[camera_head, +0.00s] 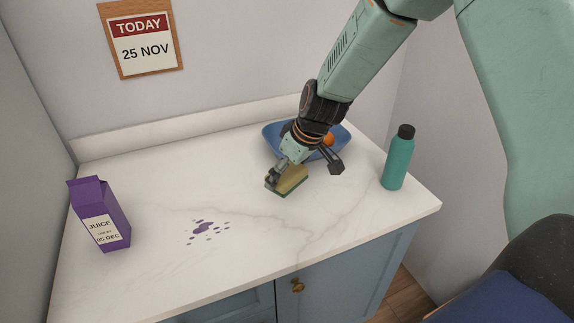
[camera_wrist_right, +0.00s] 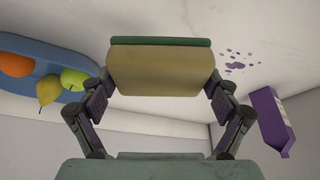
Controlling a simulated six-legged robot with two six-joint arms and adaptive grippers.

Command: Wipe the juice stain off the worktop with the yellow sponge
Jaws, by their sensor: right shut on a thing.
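The yellow sponge (camera_head: 287,181) with a green underside is between the fingers of my right gripper (camera_head: 288,170), which is shut on it. The sponge is low over the worktop (camera_head: 150,175), to the right of the stain; I cannot tell if it touches the surface. In the right wrist view the sponge (camera_wrist_right: 162,68) fills the space between both fingers of the gripper (camera_wrist_right: 160,98). The purple juice stain (camera_head: 202,229), a blot with several small drops, lies on the front middle of the worktop. It also shows in the right wrist view (camera_wrist_right: 236,66). My left gripper is not in view.
A purple juice carton (camera_head: 112,220) stands at the left of the worktop. A blue fruit bowl (camera_head: 270,135) is behind my gripper, with fruit in it. A teal bottle (camera_head: 397,162) stands near the right edge. The marble around the stain is clear.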

